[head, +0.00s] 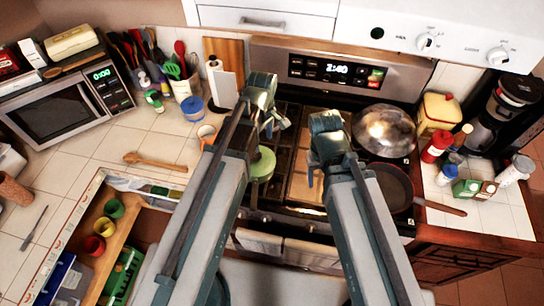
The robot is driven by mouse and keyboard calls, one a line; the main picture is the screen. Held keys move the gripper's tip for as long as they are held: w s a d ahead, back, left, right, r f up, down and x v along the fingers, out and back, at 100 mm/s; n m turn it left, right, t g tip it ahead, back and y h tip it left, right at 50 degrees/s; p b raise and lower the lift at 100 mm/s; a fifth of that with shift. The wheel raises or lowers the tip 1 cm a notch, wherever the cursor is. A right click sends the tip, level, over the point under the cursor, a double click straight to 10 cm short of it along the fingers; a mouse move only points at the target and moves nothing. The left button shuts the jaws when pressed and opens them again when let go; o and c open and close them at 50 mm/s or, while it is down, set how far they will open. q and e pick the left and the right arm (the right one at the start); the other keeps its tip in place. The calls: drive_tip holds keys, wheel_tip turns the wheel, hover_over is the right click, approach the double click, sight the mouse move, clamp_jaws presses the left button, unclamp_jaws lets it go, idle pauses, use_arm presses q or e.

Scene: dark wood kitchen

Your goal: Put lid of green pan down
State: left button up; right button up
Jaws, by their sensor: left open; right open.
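A green round piece of cookware (264,163) shows on the left front part of the stove, just right of my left arm, which hides much of it. I cannot tell whether this is the green pan, its lid or both. My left gripper (263,103) is open over the left back part of the stove, beyond the green cookware, with nothing visible in it. My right gripper (327,135) is open over the middle of the stove and looks empty.
A silver domed pan or lid (384,130) is at the stove's back right. A dark frying pan (392,187) lies in front of it, handle to the right. A wooden spoon (153,161) lies on the left counter. An open drawer (125,225) holds colored cups.

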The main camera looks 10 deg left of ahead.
use_arm(q)
drive_tip(key=s+d+m+y, duration=0.1)
drive_tip(key=s+d+m, duration=0.6)
drive_tip(key=s+m, duration=0.4)
drive_tip(key=m, duration=0.5)
drive_tip(key=shift+s+d, duration=0.15)
drive_tip(key=shift+s, duration=0.05)
wheel_tip(320, 180, down, 16)
drive_tip(key=b, duration=1.5)
drive_tip(key=shift+r+b, duration=0.25)
drive_tip(key=shift+b, duration=0.05)
